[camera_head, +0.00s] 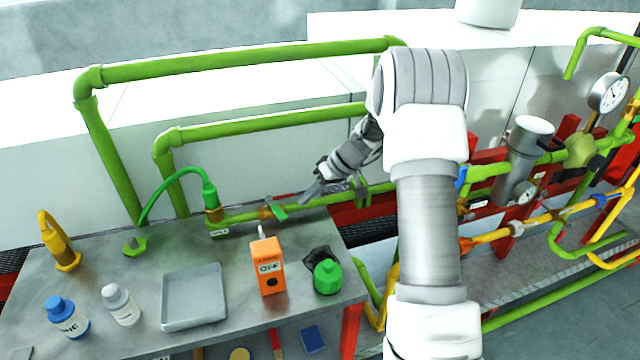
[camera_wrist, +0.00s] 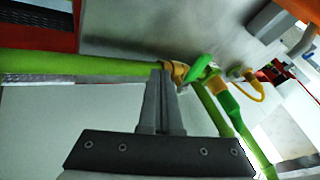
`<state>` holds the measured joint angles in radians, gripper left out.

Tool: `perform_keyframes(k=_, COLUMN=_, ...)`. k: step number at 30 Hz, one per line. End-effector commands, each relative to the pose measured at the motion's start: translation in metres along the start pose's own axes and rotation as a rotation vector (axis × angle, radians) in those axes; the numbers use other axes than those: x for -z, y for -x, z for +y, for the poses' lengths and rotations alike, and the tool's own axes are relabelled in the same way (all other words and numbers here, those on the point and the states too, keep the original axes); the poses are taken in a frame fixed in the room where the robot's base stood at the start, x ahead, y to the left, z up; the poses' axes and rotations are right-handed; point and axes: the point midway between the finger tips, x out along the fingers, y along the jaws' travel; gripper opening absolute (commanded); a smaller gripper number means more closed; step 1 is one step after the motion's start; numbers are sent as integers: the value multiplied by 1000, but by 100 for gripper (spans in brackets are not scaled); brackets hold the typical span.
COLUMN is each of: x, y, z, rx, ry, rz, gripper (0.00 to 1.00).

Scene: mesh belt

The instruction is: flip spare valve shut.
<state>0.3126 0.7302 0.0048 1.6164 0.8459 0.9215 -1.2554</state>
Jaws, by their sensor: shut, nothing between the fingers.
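A brass valve (camera_head: 265,212) with a short green lever (camera_head: 278,211) sits on the green pipe behind the workbench. The lever appears to slant across the pipe. In the wrist view the brass valve body (camera_wrist: 173,72) and green lever (camera_wrist: 200,66) are just beyond and right of my fingertips. My gripper (camera_head: 308,197) is shut and empty, just right of the lever, apparently apart from it. It also shows in the wrist view (camera_wrist: 161,74). A small label plate (camera_head: 219,232) hangs left of the valve; its text is too small to read.
A green curved spout (camera_head: 180,175) rises left of the valve. Pipes and gauges crowd the right.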

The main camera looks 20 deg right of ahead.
Motion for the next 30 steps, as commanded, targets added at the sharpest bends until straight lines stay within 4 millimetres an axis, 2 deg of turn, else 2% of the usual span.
perform_keyframes(k=3, x=1, y=-10, z=-17, rx=1, ry=3, rz=-1, gripper=0)
perform_keyframes(k=9, x=0, y=-19, z=-33, rx=0, ry=1, rz=0, gripper=0)
perform_keyframes(k=23, x=0, y=-22, z=-35, rx=-3, ry=-2, rz=2, gripper=0)
perform_keyframes(k=30, x=-5, y=-27, z=-39, rx=-34, ry=-59, rz=35, gripper=0)
